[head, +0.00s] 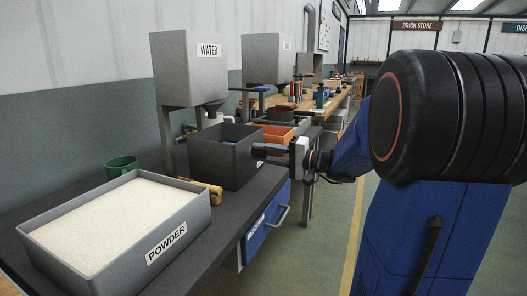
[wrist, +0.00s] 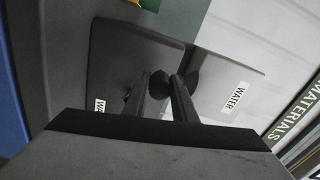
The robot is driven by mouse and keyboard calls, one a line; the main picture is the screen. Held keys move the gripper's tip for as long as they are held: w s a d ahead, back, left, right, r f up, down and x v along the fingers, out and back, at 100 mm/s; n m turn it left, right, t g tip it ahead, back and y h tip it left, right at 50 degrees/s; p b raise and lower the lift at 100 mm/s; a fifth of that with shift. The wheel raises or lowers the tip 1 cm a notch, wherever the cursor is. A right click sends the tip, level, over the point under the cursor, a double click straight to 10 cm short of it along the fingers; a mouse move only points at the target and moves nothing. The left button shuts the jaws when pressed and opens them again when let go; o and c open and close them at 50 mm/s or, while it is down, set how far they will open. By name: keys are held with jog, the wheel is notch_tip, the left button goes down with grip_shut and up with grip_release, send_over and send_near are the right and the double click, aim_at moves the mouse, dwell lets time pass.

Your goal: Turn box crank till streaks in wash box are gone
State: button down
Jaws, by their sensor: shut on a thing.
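The wash box (head: 215,165) is a dark grey open box on the dark bench, under the grey WATER tank. Its label is mostly hidden by my gripper in the head view. My gripper (head: 270,151) is at the box's right side, shut on the crank. The wrist view shows my gripper (wrist: 166,95) with its two fingers close around the dark crank (wrist: 160,82), and the wash box (wrist: 105,60) behind it. Something bluish shows inside the box, but streaks cannot be made out.
A POWDER tray (head: 192,222) of pale powder stands at the near end of the bench. A green mug (head: 121,166) and a yellow item (head: 208,191) lie between. The WATER tank (head: 190,70) overhangs the box. An orange bin (head: 275,134) stands beyond; the floor at right is open.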

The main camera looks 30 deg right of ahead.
jog(key=shift+f, duration=0.1)
dwell(0.4)
jog(key=c, duration=1.5)
grip_release()
jog(key=shift+o, duration=0.2)
jog(key=v, duration=1.7)
jog(key=shift+s, duration=0.2)
jog(key=shift+d+f, duration=0.1)
jog(key=shift+d, duration=0.05)
